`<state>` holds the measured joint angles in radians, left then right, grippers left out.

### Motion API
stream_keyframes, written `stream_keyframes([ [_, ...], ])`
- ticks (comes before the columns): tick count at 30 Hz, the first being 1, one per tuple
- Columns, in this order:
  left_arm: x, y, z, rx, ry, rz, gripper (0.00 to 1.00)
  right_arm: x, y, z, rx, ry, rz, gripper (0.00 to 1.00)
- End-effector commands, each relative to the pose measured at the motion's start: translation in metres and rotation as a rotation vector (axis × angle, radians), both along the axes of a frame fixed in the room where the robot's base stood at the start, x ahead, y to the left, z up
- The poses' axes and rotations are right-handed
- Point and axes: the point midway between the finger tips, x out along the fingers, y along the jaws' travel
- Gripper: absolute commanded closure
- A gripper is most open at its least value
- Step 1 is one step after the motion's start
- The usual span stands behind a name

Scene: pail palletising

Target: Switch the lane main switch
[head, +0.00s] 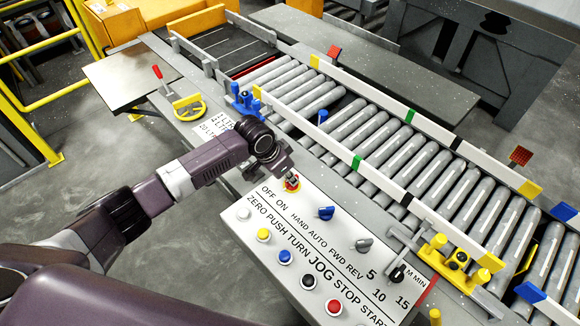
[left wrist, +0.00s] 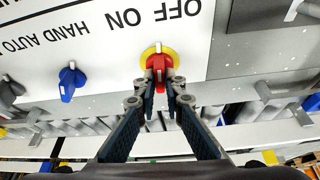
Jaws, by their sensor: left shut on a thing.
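The lane main switch (head: 292,184) is a red knob on a yellow round plate, at the upper left end of the white control panel (head: 262,222). The words OFF and ON are printed beside it. In the left wrist view the red knob (left wrist: 158,62) stands between the fingertips, with a pale mark along it. My left gripper (head: 290,174) is shut on the knob, and its fingers also show in the left wrist view (left wrist: 160,82). In the head view the gripper partly covers the switch. My right gripper is not in view.
A blue HAND/AUTO selector (head: 326,213) and a grey FWD/REV selector (head: 362,245) stand on the same panel. Several push buttons line its lower edge, including a red one (head: 334,307). The roller conveyor (head: 400,150) with white side rails runs behind the panel.

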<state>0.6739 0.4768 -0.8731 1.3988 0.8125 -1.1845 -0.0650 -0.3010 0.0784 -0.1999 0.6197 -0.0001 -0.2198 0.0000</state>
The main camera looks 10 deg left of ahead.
Motion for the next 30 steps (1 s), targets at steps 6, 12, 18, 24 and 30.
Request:
stream_keyframes([
  [6, -0.002, -0.003, 0.007, -0.001, 0.002, 0.205, 1.00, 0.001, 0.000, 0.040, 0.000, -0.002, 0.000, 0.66],
  [12, -0.002, -0.004, 0.005, -0.001, 0.002, 0.388, 1.00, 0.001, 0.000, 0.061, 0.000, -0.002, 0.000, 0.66],
  [18, -0.002, -0.005, 0.004, -0.001, 0.002, 0.542, 1.00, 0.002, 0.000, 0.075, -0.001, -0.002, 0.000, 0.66],
  [24, -0.001, -0.004, 0.002, 0.000, 0.002, 0.651, 1.00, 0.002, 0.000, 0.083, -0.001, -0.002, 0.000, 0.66],
  [30, -0.001, -0.004, 0.002, 0.000, -0.001, 0.713, 1.00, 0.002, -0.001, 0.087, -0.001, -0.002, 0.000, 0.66],
])
